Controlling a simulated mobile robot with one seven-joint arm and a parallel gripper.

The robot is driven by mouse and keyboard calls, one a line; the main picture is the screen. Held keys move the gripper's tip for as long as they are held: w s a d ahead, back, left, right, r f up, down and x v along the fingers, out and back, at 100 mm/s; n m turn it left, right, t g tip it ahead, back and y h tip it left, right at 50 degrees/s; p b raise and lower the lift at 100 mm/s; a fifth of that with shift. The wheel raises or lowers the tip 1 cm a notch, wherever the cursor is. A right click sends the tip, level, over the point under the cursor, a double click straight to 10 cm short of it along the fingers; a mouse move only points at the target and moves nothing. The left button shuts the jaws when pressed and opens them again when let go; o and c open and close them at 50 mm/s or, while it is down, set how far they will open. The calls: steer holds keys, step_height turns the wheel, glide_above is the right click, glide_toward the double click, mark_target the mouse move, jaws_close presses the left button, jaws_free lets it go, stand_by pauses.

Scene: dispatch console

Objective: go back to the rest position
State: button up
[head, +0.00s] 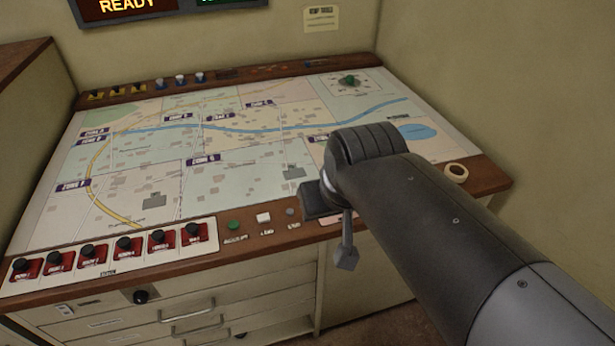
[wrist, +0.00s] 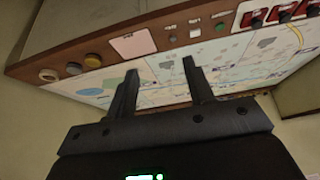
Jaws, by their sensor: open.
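My gripper shows in the wrist view (wrist: 160,68), with its two dark fingers apart and nothing between them. In the head view my arm reaches in from the lower right, and the gripper (head: 345,250) hangs by the console's front edge, with its fingers pointing down. The dispatch console (head: 250,180) has a map top in a brown wooden frame. My arm hides part of the map's right side and the front rail there. No rest position is marked in view.
Red-based black knobs (head: 126,246) line the front left, beside a green button (head: 233,225) and a white button (head: 263,217). Drawers (head: 190,318) lie below; walls stand behind and right.

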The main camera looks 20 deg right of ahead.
steer(key=shift+s+a+f, duration=0.15)
steer(key=shift+s, duration=0.4)
steer(key=shift+s+a+f, duration=0.1)
steer(key=shift+s+f, duration=0.05)
steer(key=shift+s, duration=0.4)
